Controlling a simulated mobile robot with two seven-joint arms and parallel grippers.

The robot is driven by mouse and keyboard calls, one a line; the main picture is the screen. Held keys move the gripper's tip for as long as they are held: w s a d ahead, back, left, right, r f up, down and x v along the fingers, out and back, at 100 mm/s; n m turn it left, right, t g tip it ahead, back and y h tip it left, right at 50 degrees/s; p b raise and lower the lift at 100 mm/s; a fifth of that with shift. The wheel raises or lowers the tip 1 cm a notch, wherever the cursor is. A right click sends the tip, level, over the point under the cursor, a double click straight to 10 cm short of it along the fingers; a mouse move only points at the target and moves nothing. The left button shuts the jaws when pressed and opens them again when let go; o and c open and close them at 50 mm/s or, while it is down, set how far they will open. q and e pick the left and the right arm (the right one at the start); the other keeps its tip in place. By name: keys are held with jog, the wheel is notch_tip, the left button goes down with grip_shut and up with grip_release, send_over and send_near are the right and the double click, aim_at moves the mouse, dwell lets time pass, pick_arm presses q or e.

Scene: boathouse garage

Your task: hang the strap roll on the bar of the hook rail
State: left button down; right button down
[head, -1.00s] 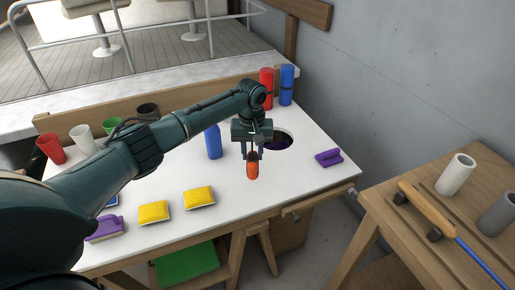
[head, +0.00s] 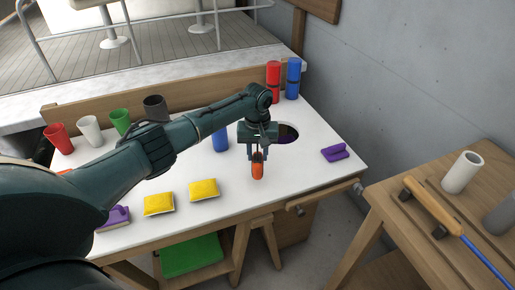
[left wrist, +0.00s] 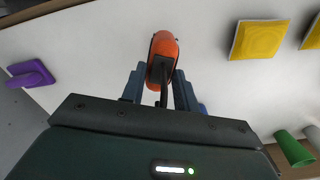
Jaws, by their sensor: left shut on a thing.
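The strap roll (head: 257,171) is orange with a dark part at its top. My left gripper (head: 258,153) is shut on it, and it hangs below the fingers over the white tabletop, near the front edge. In the left wrist view the orange roll (left wrist: 165,46) shows just beyond the fingertips, with a dark strip between the fingers (left wrist: 160,85). A wooden bar (head: 328,196) with a round end runs along the table's front right edge; I cannot tell if it is the hook rail's bar. My right gripper is not in view.
A wooden bench (head: 400,235) with tubes stands right. The front right tabletop is clear.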

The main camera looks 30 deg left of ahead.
pick_arm(q)
jog(key=shift+f+b, duration=0.3)
jog(key=shift+f, duration=0.6)
jog(key=shift+f, duration=0.75)
jog(key=shift+f+b, duration=0.25)
jog(key=shift+b, duration=0.1)
jog(key=c, duration=1)
grip_release()
jog(key=shift+o, duration=0.2)
notch_tip(320, 180, up, 13)
jog(key=shift+r, duration=0.15)
jog(key=shift+c, duration=0.2)
grip_shut()
